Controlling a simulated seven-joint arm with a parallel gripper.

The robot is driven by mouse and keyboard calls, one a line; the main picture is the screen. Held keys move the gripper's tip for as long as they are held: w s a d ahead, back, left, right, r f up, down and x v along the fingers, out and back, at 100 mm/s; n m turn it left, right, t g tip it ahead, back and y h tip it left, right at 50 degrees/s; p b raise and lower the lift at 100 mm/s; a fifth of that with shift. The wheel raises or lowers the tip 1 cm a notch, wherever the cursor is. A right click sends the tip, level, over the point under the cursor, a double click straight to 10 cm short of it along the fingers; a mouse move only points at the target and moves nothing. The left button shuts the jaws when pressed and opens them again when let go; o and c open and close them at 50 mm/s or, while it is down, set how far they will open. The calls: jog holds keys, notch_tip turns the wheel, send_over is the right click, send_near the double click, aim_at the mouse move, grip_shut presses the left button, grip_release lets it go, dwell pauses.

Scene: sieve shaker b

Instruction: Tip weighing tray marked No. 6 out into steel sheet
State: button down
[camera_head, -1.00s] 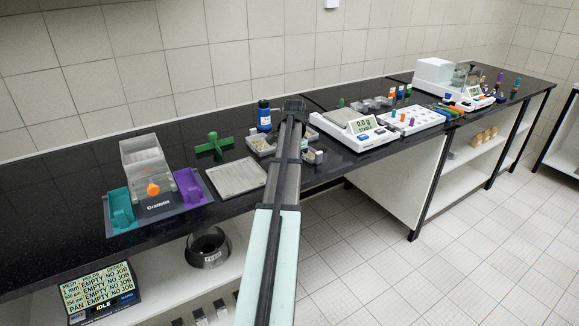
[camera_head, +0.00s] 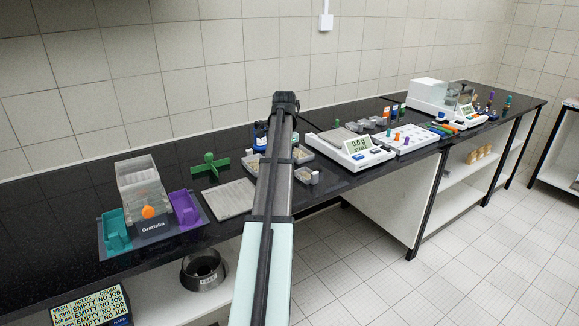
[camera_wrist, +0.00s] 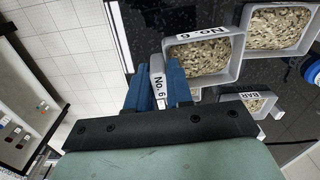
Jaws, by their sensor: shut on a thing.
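My gripper (camera_wrist: 158,92) has blue fingers and is shut on the upright tab marked No. 6 (camera_wrist: 157,78) in the wrist view. Weighing tray No. 6 (camera_wrist: 236,70), a grey square dish with a No. 6 label on its wall, lies just beyond the fingers and holds pale flaky grains. Whether it is clear of the surface below is hard to tell. In the head view the end of my arm (camera_head: 285,100) stands above the bench and the held tray is hidden. A flat grey sheet (camera_head: 229,200), apparently the steel sheet, lies left of my arm.
Another grain-filled tray (camera_wrist: 301,45) and a smaller tray marked BAR (camera_wrist: 270,112) lie close by. A sieve shaker (camera_head: 147,198) stands left of the sheet, a green cross-shaped piece (camera_head: 210,164) behind it. A balance (camera_head: 350,147) stands right of my arm.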

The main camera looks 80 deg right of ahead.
jog(key=w+d+f+n, duration=0.1)
jog(key=w+d+n, duration=0.1)
jog(key=w+n, duration=0.85)
jog(key=w+d+n, duration=0.3)
jog(key=w+n, duration=0.2)
jog(key=n, duration=1)
jog(key=a+r+h, duration=0.1)
jog(key=a+h, duration=0.7)
jog(key=h, duration=0.2)
jog(key=w+a+r+g+h, duration=0.1)
jog(key=a+r+h, duration=0.1)
jog(key=a+h, duration=0.6)
jog(key=shift+w+a+r+h, duration=0.3)
jog(key=shift+a+h, duration=0.1)
jog(key=shift+h, duration=0.8)
